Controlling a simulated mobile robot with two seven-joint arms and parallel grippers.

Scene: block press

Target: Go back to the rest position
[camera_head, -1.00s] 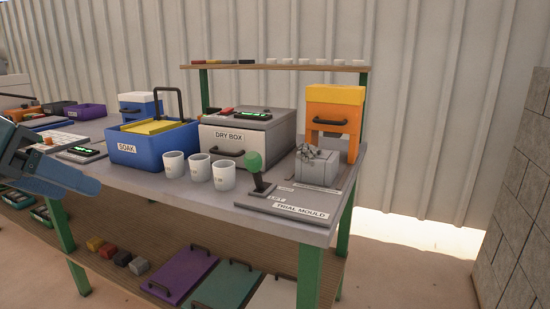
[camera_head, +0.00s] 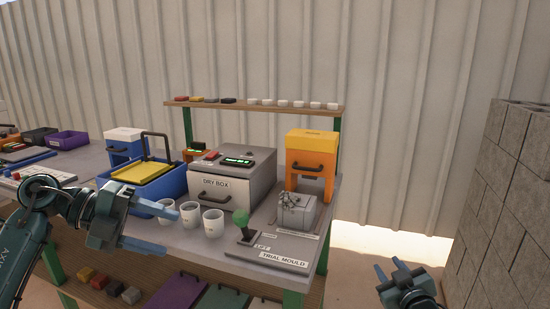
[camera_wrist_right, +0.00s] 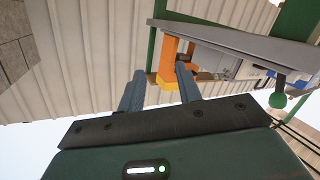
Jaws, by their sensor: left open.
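My left gripper (camera_head: 166,231) comes in from the left in the head view, in front of the bench's front edge and the white cups (camera_head: 189,213). Its two blue fingers are apart with nothing seen between them. My right gripper (camera_head: 388,266) is at the lower right of the head view, right of the bench and clear of it. Its fingers are spread and empty, and they also show apart in the right wrist view (camera_wrist_right: 159,70). That view looks past the fingers to the orange press and the bench, seen upside down.
The bench (camera_head: 225,252) carries a blue soak bin (camera_head: 171,184), a grey dry box (camera_head: 230,188), an orange press (camera_head: 311,182), a grey block (camera_head: 297,212) and a green-knobbed lever (camera_head: 242,220). A block wall (camera_head: 505,200) stands at the right. The floor between bench and wall is open.

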